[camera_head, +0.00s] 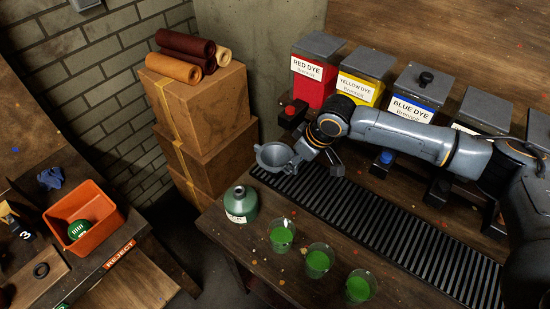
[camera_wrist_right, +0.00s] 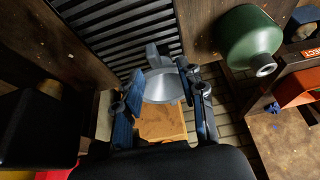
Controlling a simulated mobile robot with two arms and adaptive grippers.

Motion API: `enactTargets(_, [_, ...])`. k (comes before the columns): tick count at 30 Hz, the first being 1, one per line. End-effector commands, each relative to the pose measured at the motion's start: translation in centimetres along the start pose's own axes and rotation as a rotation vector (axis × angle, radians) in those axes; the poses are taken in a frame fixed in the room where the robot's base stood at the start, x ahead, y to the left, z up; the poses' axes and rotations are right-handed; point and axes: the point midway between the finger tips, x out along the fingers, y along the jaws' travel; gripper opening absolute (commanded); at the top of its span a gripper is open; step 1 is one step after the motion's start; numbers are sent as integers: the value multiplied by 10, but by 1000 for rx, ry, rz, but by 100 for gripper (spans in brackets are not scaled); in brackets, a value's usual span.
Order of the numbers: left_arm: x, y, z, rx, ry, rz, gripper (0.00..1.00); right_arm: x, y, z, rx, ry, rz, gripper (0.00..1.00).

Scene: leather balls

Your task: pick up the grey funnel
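The grey funnel (camera_head: 275,156) shows its round, wide mouth at the far left end of the black slatted grate in the head view. In the right wrist view the funnel (camera_wrist_right: 163,87) appears between the two fingers of my right gripper (camera_wrist_right: 165,88), its rim close to one finger. My right gripper (camera_head: 318,155) is beside the funnel with its fingers spread. I cannot tell whether a finger touches it. The funnel's lower part is hidden in the head view. My left gripper is not in view.
A green bottle (camera_head: 241,204) and several cups of green liquid (camera_head: 282,235) stand on the bench near the grate (camera_head: 370,225). Dye containers (camera_head: 315,68) line the back. Stacked boxes (camera_head: 205,115) stand left of the bench. An orange crate (camera_head: 85,214) is farther left.

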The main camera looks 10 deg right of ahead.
Motion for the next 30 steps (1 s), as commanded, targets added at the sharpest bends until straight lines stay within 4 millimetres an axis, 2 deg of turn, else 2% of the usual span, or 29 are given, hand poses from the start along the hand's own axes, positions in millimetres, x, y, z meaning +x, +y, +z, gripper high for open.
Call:
enactTargets(5, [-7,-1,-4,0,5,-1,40,11,1,-2,0,-1,-1,40])
enactTargets(10, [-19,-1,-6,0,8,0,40,34,6,-8,-1,-2,0,40])
enactTargets(15, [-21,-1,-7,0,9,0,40,53,6,-6,0,0,0,40])
enactTargets(22, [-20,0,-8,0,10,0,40,56,6,-6,0,0,0,40])
enactTargets(23, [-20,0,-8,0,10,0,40,56,6,-6,0,0,0,38])
enactTargets(28, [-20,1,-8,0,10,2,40,56,6,-6,0,0,0,3])
enactTargets(30, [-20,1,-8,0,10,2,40,56,6,-6,0,0,0,0])
